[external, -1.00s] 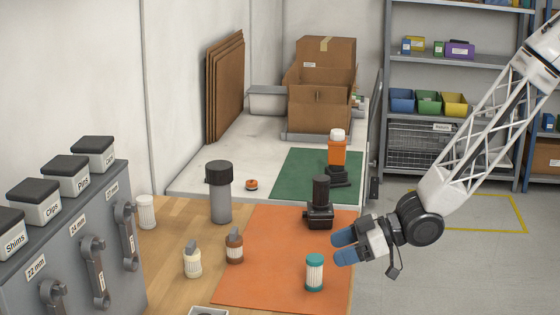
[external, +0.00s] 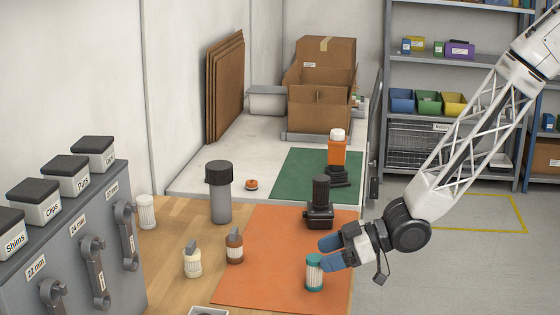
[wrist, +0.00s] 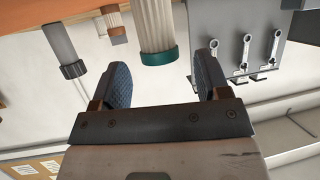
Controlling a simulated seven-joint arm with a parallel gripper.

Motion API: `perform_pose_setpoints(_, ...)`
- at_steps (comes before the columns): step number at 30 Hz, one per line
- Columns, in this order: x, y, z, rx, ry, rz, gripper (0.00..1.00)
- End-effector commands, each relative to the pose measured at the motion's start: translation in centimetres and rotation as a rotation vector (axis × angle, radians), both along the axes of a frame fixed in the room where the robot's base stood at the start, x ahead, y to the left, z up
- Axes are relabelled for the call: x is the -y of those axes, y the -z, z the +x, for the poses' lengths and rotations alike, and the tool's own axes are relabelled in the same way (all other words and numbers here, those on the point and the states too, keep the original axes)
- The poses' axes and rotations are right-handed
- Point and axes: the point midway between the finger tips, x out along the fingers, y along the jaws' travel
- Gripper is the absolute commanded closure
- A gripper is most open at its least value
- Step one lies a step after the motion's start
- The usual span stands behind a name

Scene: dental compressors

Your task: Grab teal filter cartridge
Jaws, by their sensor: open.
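The teal filter cartridge (external: 314,273) stands upright on the orange mat (external: 262,285), near its right front part. It has a teal cap and a pale ribbed body. My gripper (external: 329,254) is open beside it, with its blue fingertips just behind and right of the cap in the external view. In the wrist view the cartridge (wrist: 156,30) hangs upside down in the picture, just beyond and between the two open fingers (wrist: 162,75). Nothing is held. I cannot tell whether a finger touches the cap.
A black device (external: 319,205) stands on the mat behind my gripper. The mat left of the cartridge is clear.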

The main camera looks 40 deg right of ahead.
Motion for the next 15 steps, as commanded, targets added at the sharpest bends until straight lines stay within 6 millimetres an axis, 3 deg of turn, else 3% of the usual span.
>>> perform_pose_setpoints(15,-2.5,1.4,1.8,0.000,0.000,0.000,0.31)
